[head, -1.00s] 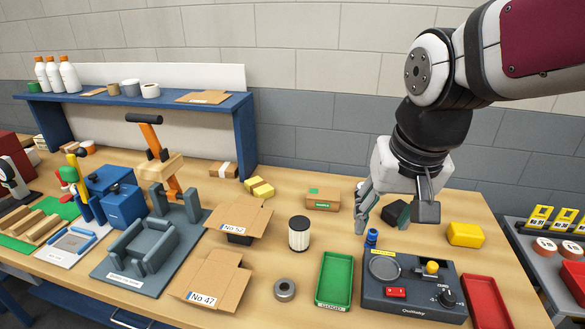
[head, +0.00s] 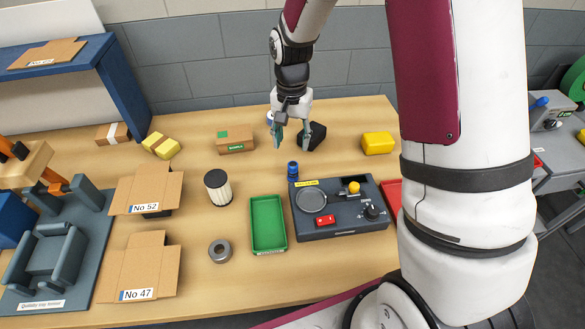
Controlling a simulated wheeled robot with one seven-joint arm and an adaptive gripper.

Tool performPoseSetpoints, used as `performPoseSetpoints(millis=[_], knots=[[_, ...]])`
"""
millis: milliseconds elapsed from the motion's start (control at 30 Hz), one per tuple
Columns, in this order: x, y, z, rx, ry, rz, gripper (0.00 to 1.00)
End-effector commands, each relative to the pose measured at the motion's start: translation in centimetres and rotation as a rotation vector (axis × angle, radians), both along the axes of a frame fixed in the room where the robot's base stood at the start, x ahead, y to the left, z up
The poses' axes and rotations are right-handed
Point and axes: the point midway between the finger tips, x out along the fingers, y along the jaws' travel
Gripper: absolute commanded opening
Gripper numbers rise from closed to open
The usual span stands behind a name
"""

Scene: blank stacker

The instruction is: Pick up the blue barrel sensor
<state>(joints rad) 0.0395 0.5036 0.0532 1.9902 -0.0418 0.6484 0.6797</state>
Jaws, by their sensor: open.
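The blue barrel sensor (head: 293,170) is a small dark blue cylinder. It stands upright on the wooden table, just behind the left back corner of the dark control box. My gripper (head: 291,146) is open and empty, with its fingers pointing down. In the picture it is just above and behind the sensor, and its fingertips are apart from it. How high it is over the table is hard to tell.
A dark control box (head: 340,222) and a green tray (head: 254,225) lie in front. A black block (head: 317,136) is close beside my right finger. A cardboard box (head: 235,140), a ribbed filter (head: 218,187) and a yellow block (head: 378,143) stand around. Bare table surrounds the sensor's left side.

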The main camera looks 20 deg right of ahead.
Motion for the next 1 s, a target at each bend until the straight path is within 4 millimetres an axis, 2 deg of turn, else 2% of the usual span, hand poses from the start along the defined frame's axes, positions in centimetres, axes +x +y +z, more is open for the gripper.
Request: performPoseSetpoints(millis=[100, 300, 567, 800, 1000], knots=[[-0.3, 0.0, -2.5, 0.000, 0.006, 0.000, 0.48], [-0.2, 0.0, -5.4, 0.000, 0.003, 0.001, 0.48], [-0.4, -0.1, -6.9, 0.000, 0.003, 0.001, 0.48], [-0.9, -0.1, -10.0, -0.001, 0.004, 0.001, 0.48], [-0.7, -0.1, -11.3, -0.001, 0.001, 0.002, 0.48]])
